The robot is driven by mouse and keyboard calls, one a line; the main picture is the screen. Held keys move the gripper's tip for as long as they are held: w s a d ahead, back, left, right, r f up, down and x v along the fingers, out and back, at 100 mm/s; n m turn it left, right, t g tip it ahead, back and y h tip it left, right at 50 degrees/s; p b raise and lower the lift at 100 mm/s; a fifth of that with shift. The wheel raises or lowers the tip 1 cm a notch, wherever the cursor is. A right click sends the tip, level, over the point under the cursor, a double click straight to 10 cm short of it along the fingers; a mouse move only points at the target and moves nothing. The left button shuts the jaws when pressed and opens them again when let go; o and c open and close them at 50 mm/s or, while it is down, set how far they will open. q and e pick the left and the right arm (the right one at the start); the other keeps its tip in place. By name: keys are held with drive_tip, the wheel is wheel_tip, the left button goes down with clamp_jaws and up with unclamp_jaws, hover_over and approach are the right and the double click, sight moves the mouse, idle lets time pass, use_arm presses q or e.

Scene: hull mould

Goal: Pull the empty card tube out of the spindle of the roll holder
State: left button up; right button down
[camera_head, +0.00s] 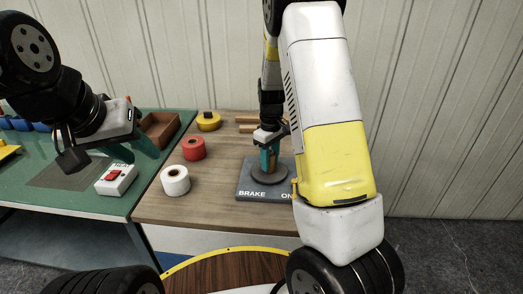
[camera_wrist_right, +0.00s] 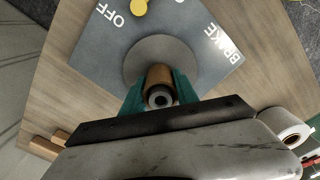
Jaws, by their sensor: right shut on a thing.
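The roll holder has a dark square base plate (camera_head: 247,191) with a round grey disc (camera_head: 284,174) on it, standing on the wooden table. The brown card tube (camera_wrist_right: 158,75) is upright at the middle of the disc, around the grey spindle (camera_wrist_right: 159,97), whose end shows inside the tube. My right gripper (camera_head: 268,160) comes down from above, its green fingers shut on the tube from both sides. The tube's lower end is partly hidden by the fingers. My left gripper (camera_head: 140,158) hangs above the green table, away from the holder; its finger gap is not clear.
White (camera_head: 175,180), red (camera_head: 193,148) and yellow (camera_head: 208,121) rolls stand left of the holder. Wooden blocks (camera_head: 250,129) lie behind it. A white box with a red switch (camera_head: 116,179) and a brown tray (camera_head: 160,129) are on the green table. A yellow knob (camera_wrist_right: 139,6) is on the base plate.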

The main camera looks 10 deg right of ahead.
drive_tip(key=shift+r, duration=4.25)
drive_tip(key=shift+r, duration=0.1)
drive_tip(key=shift+r, duration=1.45)
drive_tip(key=shift+r, duration=1.5)
drive_tip(key=shift+r, duration=1.5)
drive_tip(key=shift+r, duration=0.1)
